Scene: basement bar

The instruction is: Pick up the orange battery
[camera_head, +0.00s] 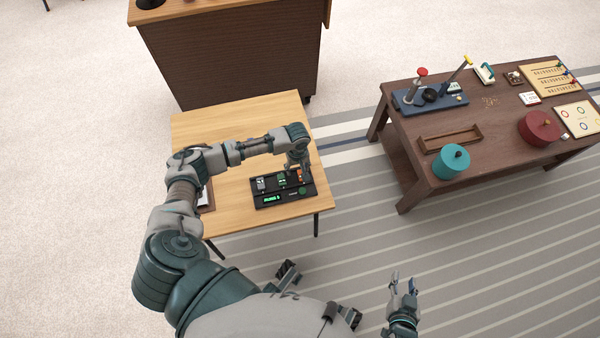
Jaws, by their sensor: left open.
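The orange battery (300,174) stands in the right part of a black charger (270,202) on the light wooden table (240,223). It is small and partly hidden by my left gripper. My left gripper (298,168) is open and points down right at the orange battery; I cannot tell whether the fingers touch it. A green battery (282,180) and a grey-white one (260,184) stand to its left in the same charger. My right gripper (403,282) is open and empty, low over the striped rug, away from the table.
A dark clipboard-like item (207,195) lies at the table's left, partly hidden by my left arm. A dark wooden cabinet (240,60) stands behind. A brown table (405,125) at the right holds a teal pot (451,165), a red pot (538,128) and several other items.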

